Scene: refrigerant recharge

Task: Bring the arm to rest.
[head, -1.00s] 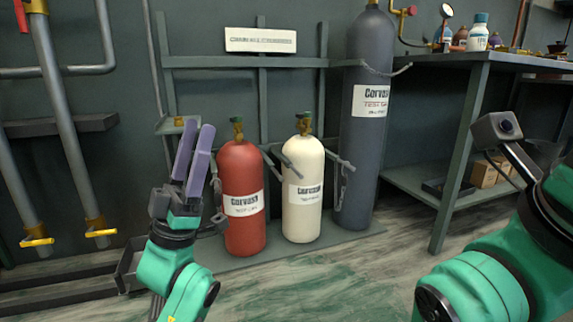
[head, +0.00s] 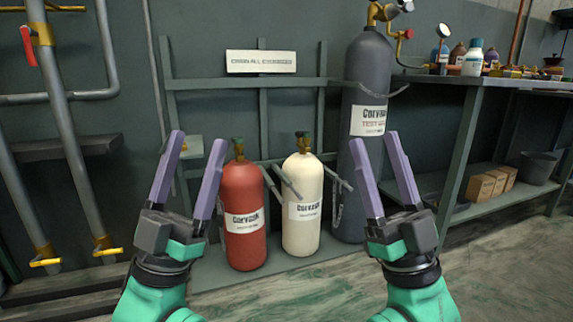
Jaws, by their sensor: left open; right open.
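My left gripper (head: 190,172) is raised at the left of the head view, its two purple fingers spread and nothing between them. My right gripper (head: 383,170) is raised at the right of the middle, also with its fingers spread and empty. Both green forearms come up from the bottom edge, side by side. Each gripper appears in front of the cylinder rack, apart from the cylinders as far as I can see.
A red cylinder (head: 244,190), a cream cylinder (head: 301,235) and a tall grey cylinder (head: 368,75) stand at the rack (head: 245,84). A workbench (head: 500,79) with bottles is at the right, boxes (head: 481,187) on its lower shelf. Pipes (head: 65,150) run at the left.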

